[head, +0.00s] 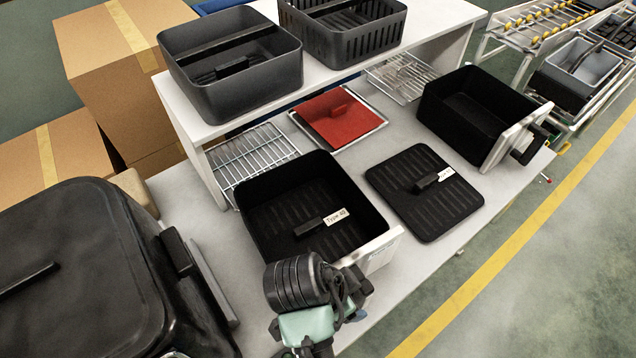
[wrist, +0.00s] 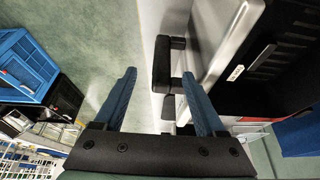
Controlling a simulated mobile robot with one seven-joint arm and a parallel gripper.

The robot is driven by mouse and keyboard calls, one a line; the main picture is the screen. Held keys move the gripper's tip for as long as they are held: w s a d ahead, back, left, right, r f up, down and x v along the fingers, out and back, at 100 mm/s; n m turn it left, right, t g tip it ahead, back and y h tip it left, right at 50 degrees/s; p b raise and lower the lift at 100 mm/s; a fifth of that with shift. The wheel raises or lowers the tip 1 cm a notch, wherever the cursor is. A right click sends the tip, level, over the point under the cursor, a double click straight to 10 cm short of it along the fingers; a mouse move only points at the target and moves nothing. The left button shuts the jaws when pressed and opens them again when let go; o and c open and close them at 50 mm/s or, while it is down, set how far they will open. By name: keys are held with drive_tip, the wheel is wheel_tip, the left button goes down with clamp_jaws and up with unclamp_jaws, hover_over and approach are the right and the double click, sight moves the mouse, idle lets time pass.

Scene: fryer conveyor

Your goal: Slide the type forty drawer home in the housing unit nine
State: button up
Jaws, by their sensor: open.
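A black open drawer (head: 262,196) with a pale front panel sits on the white table, a ribbed plate (head: 285,240) inside it. A tag reading "Type 40" (head: 336,217) shows on that plate. In the wrist view the drawer's silver front (wrist: 226,35) and black handle (wrist: 162,62) show. My gripper (wrist: 159,75) is open, its blue fingers on either side of the handle's line; contact cannot be told. In the head view my wrist covers part of the drawer's front. A large black rounded unit (head: 75,260) stands at the left; no number is readable on it.
A second black drawer (head: 478,110) and a loose black plate (head: 424,190) lie to the right. A red plate (head: 332,117) and wire racks (head: 252,160) lie under a shelf holding two dark baskets (head: 230,85). Cardboard boxes (head: 125,80) stand behind; open floor lies in front.

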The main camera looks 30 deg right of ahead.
sight(357, 297)
drive_tip(key=x, duration=0.3)
drive_tip(key=shift+d, duration=0.15)
drive_tip(key=shift+w+p+x, duration=0.1)
drive_tip(key=shift+p+x, duration=0.15)
drive_tip(key=shift+x, duration=1.25)
drive_tip(key=shift+w+p+x, duration=0.15)
drive_tip(key=shift+p+x, duration=0.05)
drive_tip(key=shift+x, duration=1.25)
clamp_jaws()
drive_tip(key=shift+w+r, duration=0.15)
drive_tip(key=shift+r, duration=0.05)
